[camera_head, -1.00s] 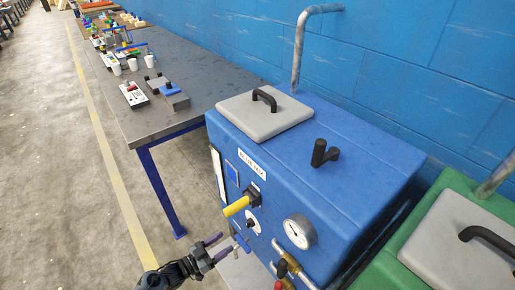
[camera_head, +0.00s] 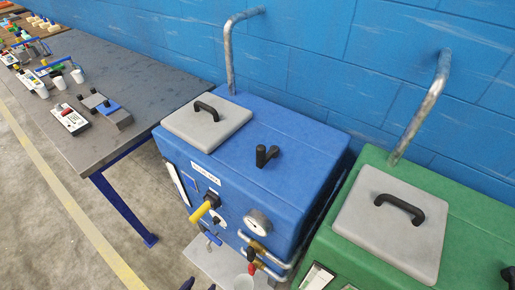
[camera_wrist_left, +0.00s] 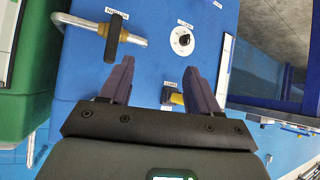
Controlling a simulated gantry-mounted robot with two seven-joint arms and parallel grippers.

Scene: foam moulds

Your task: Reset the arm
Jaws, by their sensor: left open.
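My left gripper (camera_head: 199,286) just enters at the bottom edge of the head view, below the front of the blue box (camera_head: 270,135); only its dark tips show. In the left wrist view the left gripper (camera_wrist_left: 158,68) is open, its two purple fingers apart with nothing between them. It faces the blue box's front panel (camera_wrist_left: 150,70), where a round knob plate (camera_wrist_left: 182,41) shows beyond the fingers. A yellow handle (camera_wrist_left: 177,99) shows near the right finger.
A green box (camera_head: 450,215) with a grey lid stands right of the blue box. A grey table (camera_head: 130,75) with several small items is at the left. The blue box's front has a yellow handle (camera_head: 200,213), a gauge (camera_head: 258,222) and pipes. Open floor lies at lower left.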

